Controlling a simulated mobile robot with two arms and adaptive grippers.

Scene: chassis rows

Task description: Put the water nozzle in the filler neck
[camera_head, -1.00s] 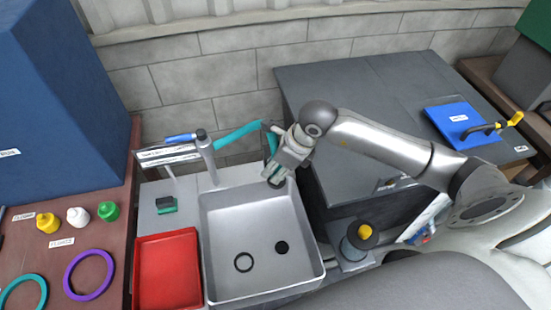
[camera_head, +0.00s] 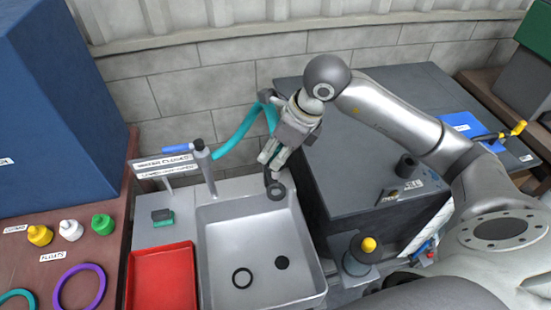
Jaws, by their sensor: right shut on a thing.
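My right gripper (camera_head: 272,158) is shut on the water nozzle, over the back edge of the sink. The dark grey lower end of the nozzle (camera_head: 275,190) shows below the fingers, with a round rim; the fingers cover its upper part. A teal hose (camera_head: 238,130) runs up from the left and bends down behind the gripper. A short black upright cylinder (camera_head: 405,165), which looks like the filler neck, stands on the grey cabinet top (camera_head: 360,190) to the right, well apart from the nozzle. My left gripper is not in view.
The grey sink (camera_head: 215,250) holds a dark ring and a dark drain. A red tray (camera_head: 160,280) is left of it. A yellow-topped post (camera_head: 367,245) stands at the cabinet's front. A blue plate (camera_head: 468,128) with a yellow-ended handle lies at the cabinet's far right.

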